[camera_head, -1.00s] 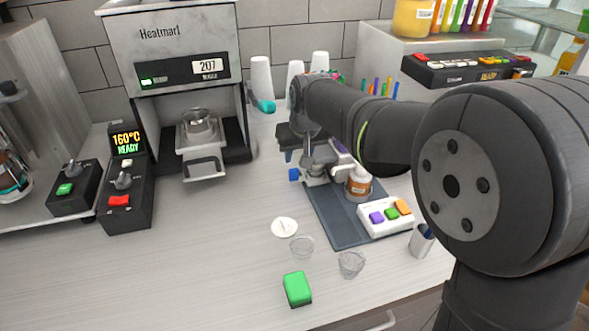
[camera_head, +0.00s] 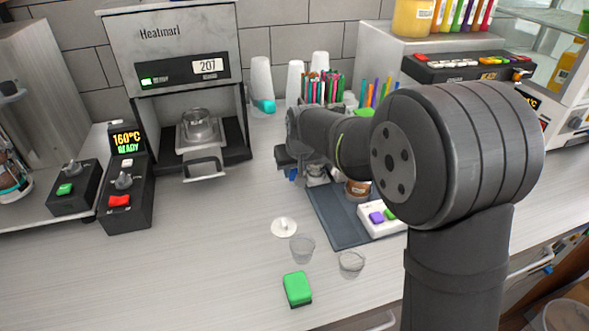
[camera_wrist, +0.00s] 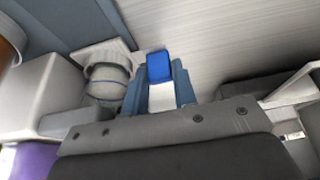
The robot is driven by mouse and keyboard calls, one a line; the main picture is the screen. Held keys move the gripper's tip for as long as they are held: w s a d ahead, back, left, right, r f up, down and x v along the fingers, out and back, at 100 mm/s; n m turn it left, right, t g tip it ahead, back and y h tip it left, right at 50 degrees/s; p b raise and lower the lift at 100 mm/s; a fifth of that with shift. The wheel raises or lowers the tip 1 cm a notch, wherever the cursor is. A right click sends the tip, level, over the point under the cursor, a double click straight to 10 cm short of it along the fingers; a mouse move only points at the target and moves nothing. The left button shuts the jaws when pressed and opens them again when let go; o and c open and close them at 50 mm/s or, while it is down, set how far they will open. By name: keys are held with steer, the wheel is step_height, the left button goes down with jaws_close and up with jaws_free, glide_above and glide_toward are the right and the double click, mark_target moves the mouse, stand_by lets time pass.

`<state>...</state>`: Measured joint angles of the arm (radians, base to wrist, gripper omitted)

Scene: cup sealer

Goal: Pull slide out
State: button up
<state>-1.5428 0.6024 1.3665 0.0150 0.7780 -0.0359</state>
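The cup sealer (camera_head: 170,45) stands at the back left. Its metal slide (camera_head: 192,158) sits in the lower opening, with a clear cup (camera_head: 199,124) in its holder and a U-shaped handle (camera_head: 206,166) sticking out toward the front. My gripper (camera_head: 291,171) is to the right of the handle, apart from it, near the left edge of the dark mat. My arm hides part of it. In the wrist view, grey-blue finger parts (camera_wrist: 158,90) flank a white area with a blue patch (camera_wrist: 158,66).
A dark mat (camera_head: 343,232) holds a brown jar (camera_head: 357,188) and a white button box (camera_head: 378,222). A white lid (camera_head: 284,228), clear cups (camera_head: 302,249) and a green block (camera_head: 297,289) are in front. A control box (camera_head: 124,195) stands left of the sealer. The counter before the handle is clear.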

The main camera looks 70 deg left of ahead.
steer(key=shift+d, duration=0.15)
jaws_close()
steer(key=d, duration=1.7)
steer(key=shift+d, duration=0.55)
steer(key=o, duration=0.7)
jaws_free()
steer(key=shift+d, duration=0.1)
steer(key=shift+c, duration=0.2)
steer(key=shift+o, duration=0.2)
